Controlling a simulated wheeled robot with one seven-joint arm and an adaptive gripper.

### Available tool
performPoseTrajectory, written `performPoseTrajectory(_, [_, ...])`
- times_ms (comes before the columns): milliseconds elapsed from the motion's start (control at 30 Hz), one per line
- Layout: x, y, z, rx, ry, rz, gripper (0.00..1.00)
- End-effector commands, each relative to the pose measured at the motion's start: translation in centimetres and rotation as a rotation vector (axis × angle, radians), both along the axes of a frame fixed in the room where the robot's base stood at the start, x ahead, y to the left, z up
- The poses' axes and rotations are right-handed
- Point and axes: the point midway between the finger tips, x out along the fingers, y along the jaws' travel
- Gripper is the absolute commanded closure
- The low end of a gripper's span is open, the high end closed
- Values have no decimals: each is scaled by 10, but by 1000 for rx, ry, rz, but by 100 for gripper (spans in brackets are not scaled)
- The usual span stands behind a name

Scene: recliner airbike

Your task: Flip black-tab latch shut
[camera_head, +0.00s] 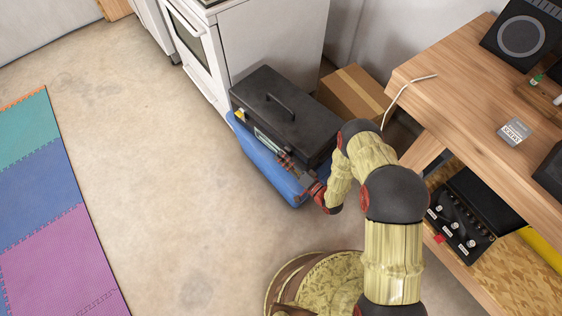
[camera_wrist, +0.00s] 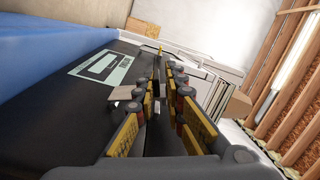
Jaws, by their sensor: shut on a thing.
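A black toolbox (camera_head: 284,112) with a top handle sits on a blue object (camera_head: 262,160) by the white stove. My gripper (camera_head: 293,172) is low at the toolbox's long front side, towards its right end. In the wrist view, the gripper's yellow-and-black fingers (camera_wrist: 160,90) are close together beside the black toolbox wall (camera_wrist: 60,125), which carries a pale label (camera_wrist: 105,68). They are shut on a thin dark piece, mostly hidden between them. I cannot tell if it is the black-tab latch. A small beige piece (camera_wrist: 122,93) shows beside the left finger.
A cardboard box (camera_head: 353,93) stands behind the toolbox. A wooden workbench (camera_head: 455,85) with a hanging cable (camera_head: 405,95) is at the right, with black equipment (camera_head: 465,225) on its lower shelf. The concrete floor left of the toolbox is clear up to the coloured mats (camera_head: 45,200).

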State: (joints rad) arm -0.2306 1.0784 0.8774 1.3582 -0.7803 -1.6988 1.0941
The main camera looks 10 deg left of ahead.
Motion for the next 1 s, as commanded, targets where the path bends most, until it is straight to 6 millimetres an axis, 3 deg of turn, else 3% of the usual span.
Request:
performPoseTrajectory(400, [5,-6,1,98,182,-2,100])
performPoseTrajectory(967, [4,-7,0,114,212,0,100])
performPoseTrajectory(1000, [4,-7,0,113,212,0,87])
